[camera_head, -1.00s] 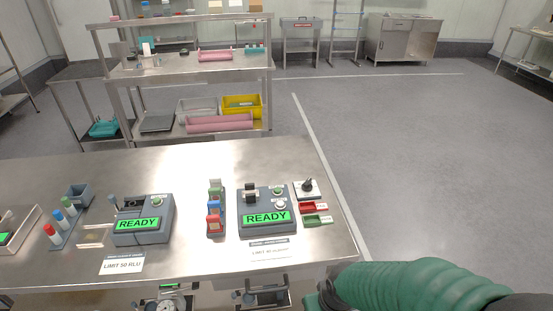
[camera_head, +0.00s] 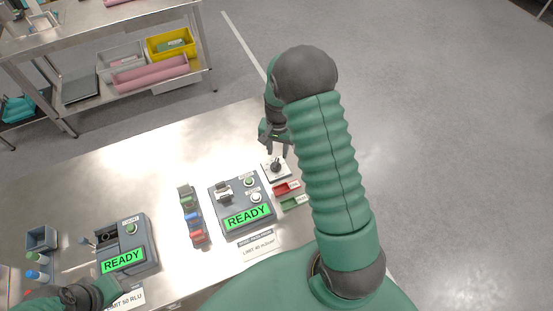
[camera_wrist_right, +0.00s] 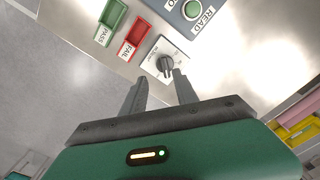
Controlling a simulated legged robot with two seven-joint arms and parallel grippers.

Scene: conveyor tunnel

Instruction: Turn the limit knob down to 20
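The limit knob (camera_head: 276,167) is a small dark knob on a white square plate at the right of the table. It also shows in the right wrist view (camera_wrist_right: 166,65), where the plate's scale is too small to read. My right gripper (camera_head: 277,151) is just behind the knob in the head view. In the right wrist view my right gripper (camera_wrist_right: 160,82) has its two fingers apart, with the knob just ahead of their tips and no clear contact. My left arm shows at the bottom left of the head view; its fingers are not clear.
A grey READY device (camera_head: 240,205) stands left of the knob, with a LIMIT 40 card (camera_head: 259,246) in front. Red (camera_head: 286,188) and green (camera_head: 292,203) trays lie beside the knob. A second READY device (camera_head: 125,240) stands further left. Floor is open on the right.

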